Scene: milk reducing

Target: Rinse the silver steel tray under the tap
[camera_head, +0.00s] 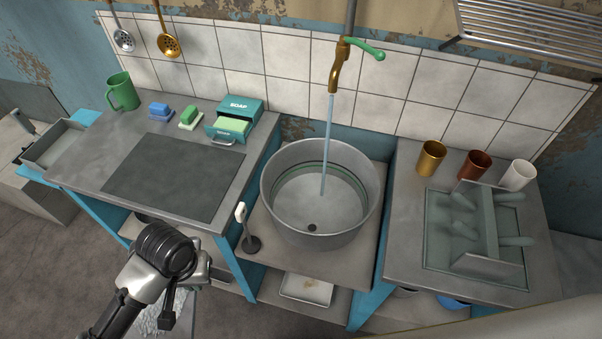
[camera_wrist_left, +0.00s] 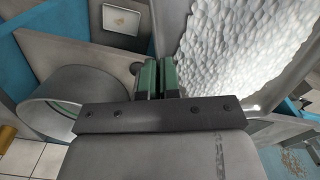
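A shallow, pale silver tray (camera_head: 306,289) with a brownish stain lies on the low shelf beneath the basin. It also shows at the top of the left wrist view (camera_wrist_left: 122,20). The brass tap (camera_head: 339,68) with a green handle is running. Its water stream (camera_head: 327,140) falls into the round steel basin (camera_head: 270,190). My left gripper (camera_wrist_left: 158,78) has green-padded fingers close together with nothing visible between them. In the head view the left arm is at lower left, in front of the left counter and apart from the tray. My right gripper is not in view.
A bumpy whitish surface (camera_wrist_left: 235,40) is close to the left gripper. The left counter (camera_head: 110,125) holds a green mug (camera_head: 123,91) and soap box (camera_head: 233,119). The right counter (camera_head: 410,215) holds cups and a rack. Blue supports (camera_head: 230,262) bound the shelf opening.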

